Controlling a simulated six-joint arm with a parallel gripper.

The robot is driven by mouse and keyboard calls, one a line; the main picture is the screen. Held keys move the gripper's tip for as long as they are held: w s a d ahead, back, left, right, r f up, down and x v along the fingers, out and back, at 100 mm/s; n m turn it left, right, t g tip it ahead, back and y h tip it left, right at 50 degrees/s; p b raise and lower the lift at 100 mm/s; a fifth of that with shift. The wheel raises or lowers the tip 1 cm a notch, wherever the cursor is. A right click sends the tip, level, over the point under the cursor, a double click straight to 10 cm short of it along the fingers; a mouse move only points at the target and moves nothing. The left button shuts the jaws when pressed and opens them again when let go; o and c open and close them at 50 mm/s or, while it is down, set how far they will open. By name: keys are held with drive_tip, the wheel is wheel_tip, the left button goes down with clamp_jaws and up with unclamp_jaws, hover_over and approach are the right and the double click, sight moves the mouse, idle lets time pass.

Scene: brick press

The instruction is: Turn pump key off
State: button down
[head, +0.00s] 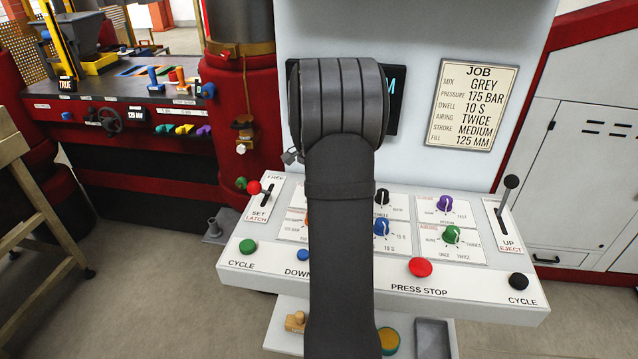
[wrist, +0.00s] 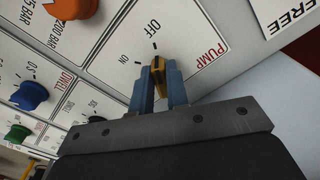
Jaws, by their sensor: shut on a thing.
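The pump key (wrist: 159,80) is a small yellow and dark key on a white panel (wrist: 205,30) marked PUMP, with ON and OFF labels, in the wrist view. The blue fingers of my gripper (wrist: 158,72) stand one on each side of the key and are shut on it. The key's far end points roughly toward the OFF mark; its lower part is partly hidden between the fingers. In the head view my arm covers the gripper and the key.
An orange knob (wrist: 70,8), a blue knob (wrist: 30,95) and a green knob (wrist: 18,133) stand beside the key panel. In the head view, a red stop button (head: 420,267) and a lever (head: 507,196) are to the right. A job card (head: 472,105) hangs behind.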

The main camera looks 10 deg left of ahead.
idle(0.4)
drive_tip(key=c, duration=1.4)
unclamp_jaws()
wheel_tip(320, 180, up, 17)
drive_tip(key=shift+r, duration=0.2)
drive_tip(key=shift+f, duration=0.15)
wheel_tip(320, 180, down, 17)
drive_tip(key=shift+f, duration=0.1)
